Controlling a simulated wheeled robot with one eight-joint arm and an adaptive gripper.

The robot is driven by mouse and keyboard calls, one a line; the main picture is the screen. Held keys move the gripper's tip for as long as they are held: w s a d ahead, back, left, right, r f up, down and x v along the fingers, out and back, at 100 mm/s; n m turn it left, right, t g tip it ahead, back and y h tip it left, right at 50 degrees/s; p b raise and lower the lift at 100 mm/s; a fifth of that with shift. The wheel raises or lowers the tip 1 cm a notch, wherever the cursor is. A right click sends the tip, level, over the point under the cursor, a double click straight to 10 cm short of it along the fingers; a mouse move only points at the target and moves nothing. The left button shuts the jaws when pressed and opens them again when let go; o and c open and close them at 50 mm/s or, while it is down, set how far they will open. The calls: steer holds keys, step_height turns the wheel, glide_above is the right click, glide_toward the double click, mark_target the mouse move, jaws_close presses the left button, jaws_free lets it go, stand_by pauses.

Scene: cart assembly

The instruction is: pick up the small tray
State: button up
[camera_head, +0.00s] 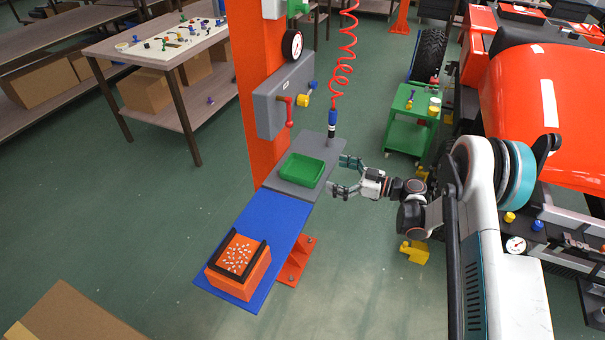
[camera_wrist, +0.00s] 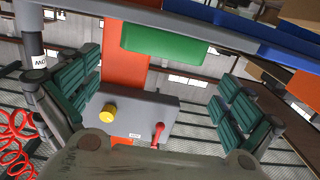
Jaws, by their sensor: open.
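The small tray is green and shallow (camera_head: 302,170), and it sits on the grey shelf plate (camera_head: 283,186) beside the orange post. It looks empty. In the wrist view its green side (camera_wrist: 165,43) shows at the top middle, beyond the fingers. My gripper (camera_head: 343,175) is just to the right of the tray in the head view, with its fingers pointing at it. The fingers are spread, and nothing is between them. The wrist view shows both ribbed green finger pads wide apart (camera_wrist: 158,95). I cannot tell the exact gap to the tray.
An orange box of small pale parts (camera_head: 237,258) stands on the blue shelf (camera_head: 278,227). A grey panel (camera_head: 283,97) with red and yellow fittings is on the orange post (camera_head: 250,70). A tool (camera_head: 332,125) hangs from a red coiled hose above the shelf. A green cart (camera_head: 407,125) stands behind.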

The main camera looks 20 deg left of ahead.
mark_target(307, 174)
steer(key=a, duration=0.3)
steer(key=a+b, duration=0.1)
steer(key=shift+w+a+f, duration=0.2)
steer(key=shift+w+a, duration=0.05)
steer(key=shift+a, duration=0.15)
steer(key=a+b, duration=0.1)
steer(key=a, duration=0.1)
steer(key=a+f+b, duration=0.1)
steer(key=a, duration=0.2)
steer(key=shift+w+b, duration=0.1)
steer(key=shift+b, duration=0.2)
steer(key=c, duration=0.8)
